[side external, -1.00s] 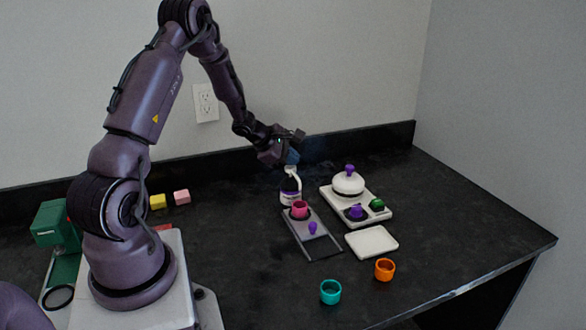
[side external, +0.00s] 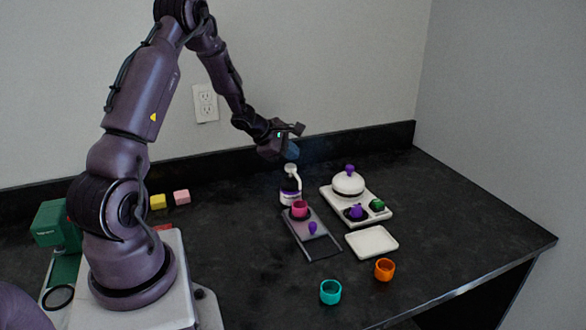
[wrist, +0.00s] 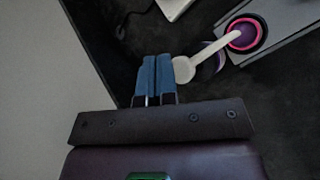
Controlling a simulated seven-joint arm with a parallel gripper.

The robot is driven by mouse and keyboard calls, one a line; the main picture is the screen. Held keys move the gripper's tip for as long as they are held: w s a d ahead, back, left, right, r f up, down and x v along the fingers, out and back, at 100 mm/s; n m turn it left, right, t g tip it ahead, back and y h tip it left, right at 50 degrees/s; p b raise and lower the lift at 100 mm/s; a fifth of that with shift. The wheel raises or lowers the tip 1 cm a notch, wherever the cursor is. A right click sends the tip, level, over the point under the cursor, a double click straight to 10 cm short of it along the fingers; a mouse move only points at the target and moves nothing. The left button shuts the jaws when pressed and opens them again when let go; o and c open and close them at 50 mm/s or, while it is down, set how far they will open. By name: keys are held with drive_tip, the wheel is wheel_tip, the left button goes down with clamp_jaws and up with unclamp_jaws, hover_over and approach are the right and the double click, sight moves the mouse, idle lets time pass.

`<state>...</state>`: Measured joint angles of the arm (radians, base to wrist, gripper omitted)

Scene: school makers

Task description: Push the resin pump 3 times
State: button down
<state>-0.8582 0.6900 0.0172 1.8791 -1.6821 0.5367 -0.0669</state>
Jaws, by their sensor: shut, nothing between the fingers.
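The resin pump (side external: 291,197) stands upright near the back of the table, a dark bottle with a white and purple band and a white head. In the wrist view its white head and spout (wrist: 208,53) reach over a pink cup (wrist: 243,33). The pink cup (side external: 299,209) sits at the far end of a grey slide plate in the side view. My gripper (side external: 292,151), with blue fingers, is shut and empty just above the pump head, apparently with a small gap. In the wrist view the shut fingertips (wrist: 156,60) are just left of the head.
A white board (side external: 372,215) with a domed white lid (side external: 348,183) stands to the right, near a white tray (side external: 371,242). Teal (side external: 330,292) and orange (side external: 385,269) cups are in front. Yellow (side external: 158,202) and pink (side external: 182,197) cubes lie at the back left.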

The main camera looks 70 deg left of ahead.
sight(291, 166)
drive_tip(key=shift+r, duration=0.15)
drive_tip(key=shift+r, duration=2.95)
idle(0.4)
drive_tip(key=shift+f, duration=3.05)
drive_tip(key=shift+f, duration=0.15)
drive_tip(key=shift+f, duration=0.3)
